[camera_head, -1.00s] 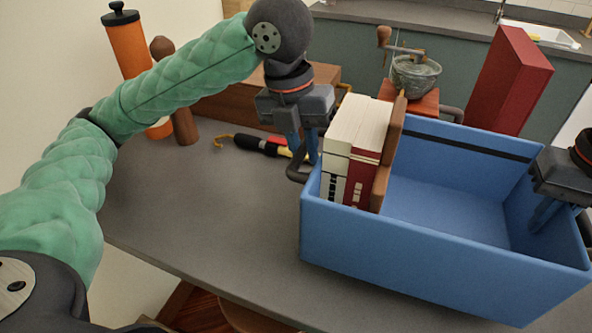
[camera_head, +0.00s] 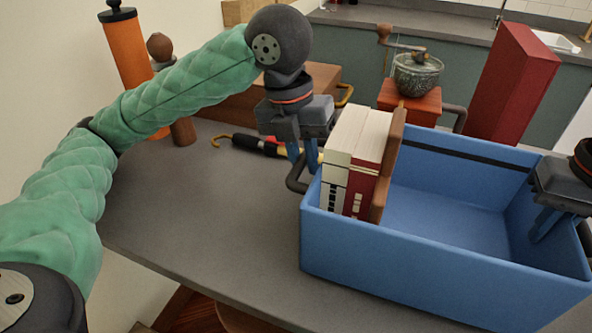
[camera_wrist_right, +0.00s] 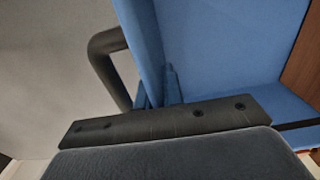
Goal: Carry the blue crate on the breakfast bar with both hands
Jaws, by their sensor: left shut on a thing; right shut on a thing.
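The blue crate (camera_head: 430,262) is at the right of the head view, with black handles on its ends. Upright books (camera_head: 352,165) and a brown board (camera_head: 388,170) stand inside its left end; the rest of its floor is bare. My left gripper (camera_head: 303,168) is shut at the crate's left end, by the left handle (camera_head: 296,178). My right gripper (camera_head: 543,225) is shut on the crate's right end wall. In the right wrist view my right fingers (camera_wrist_right: 160,90) straddle the blue wall beside the black handle (camera_wrist_right: 108,65). The crate's underside is hidden.
The grey bar top (camera_head: 200,220) is clear left of the crate. Behind stand a coffee grinder (camera_head: 415,85), a red box (camera_head: 508,80), a brown wooden box (camera_head: 220,105), an orange cylinder (camera_head: 130,60) and a pepper mill (camera_head: 180,110). A dark umbrella-like object (camera_head: 255,145) lies behind my left gripper.

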